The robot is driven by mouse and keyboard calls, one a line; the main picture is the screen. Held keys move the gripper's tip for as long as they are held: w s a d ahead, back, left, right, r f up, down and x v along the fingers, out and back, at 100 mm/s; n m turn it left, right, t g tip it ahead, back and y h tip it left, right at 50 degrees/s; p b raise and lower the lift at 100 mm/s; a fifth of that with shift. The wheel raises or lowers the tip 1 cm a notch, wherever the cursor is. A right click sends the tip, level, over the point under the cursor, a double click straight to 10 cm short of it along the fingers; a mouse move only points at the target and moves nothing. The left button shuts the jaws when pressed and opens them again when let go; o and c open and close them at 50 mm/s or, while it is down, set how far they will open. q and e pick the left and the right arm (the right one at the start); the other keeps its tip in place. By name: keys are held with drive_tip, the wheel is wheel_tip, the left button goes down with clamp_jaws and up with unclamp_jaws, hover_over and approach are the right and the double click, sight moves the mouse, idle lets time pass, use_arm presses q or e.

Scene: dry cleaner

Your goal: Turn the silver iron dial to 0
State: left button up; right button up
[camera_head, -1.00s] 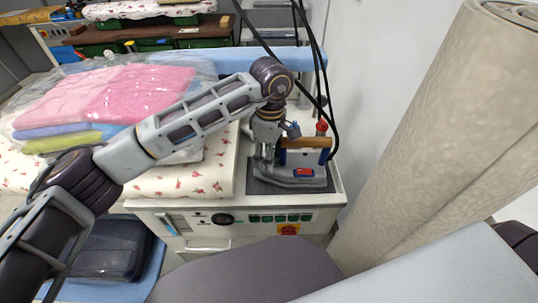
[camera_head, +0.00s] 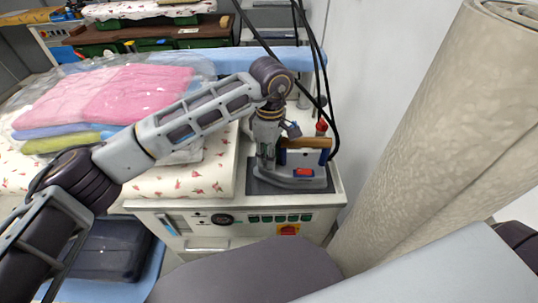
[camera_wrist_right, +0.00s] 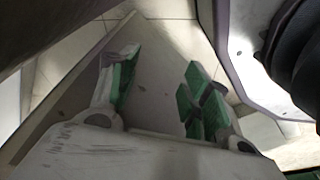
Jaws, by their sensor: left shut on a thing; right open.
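The silver iron (camera_head: 300,183) stands on a dark plate on the ironing station. It has a wooden handle (camera_head: 308,143), blue handle posts and a red switch (camera_head: 304,172). My left gripper (camera_head: 266,165) reaches down from above at the iron's left end, beside the handle, and is shut at the iron. The dial is hidden behind its fingers, so the contact and the dial's setting cannot be read. My right gripper (camera_wrist_right: 160,80) is open in the right wrist view, with green pads apart and nothing between them.
The station's front panel (camera_head: 270,218) carries a black knob and green switches. Bagged folded clothes (camera_head: 110,95) lie on the patterned board at left. Black cables (camera_head: 318,60) hang behind the iron. A large beige roll (camera_head: 440,130) leans at right, close to the wall.

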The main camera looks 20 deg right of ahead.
use_arm(q)
drive_tip(key=shift+n, duration=0.4)
drive_tip(key=shift+b, duration=0.3)
drive_tip(key=shift+n+b, duration=0.35)
drive_tip(key=shift+n, duration=1.25)
use_arm(e)
drive_tip(key=r, duration=0.1)
drive_tip(key=a+r, duration=0.1)
drive_tip(key=r, duration=0.1)
drive_tip(key=w+a+r, duration=0.1)
drive_tip(key=shift+w+a+r, duration=0.1)
drive_tip(key=shift+r, duration=0.15)
drive_tip(key=shift+w, duration=0.1)
use_arm(q)
drive_tip(key=o, duration=1.1)
drive_tip(key=shift+a, duration=0.1)
drive_tip(key=shift+c, duration=0.2)
use_arm(e)
drive_tip(key=shift+f, duration=0.1)
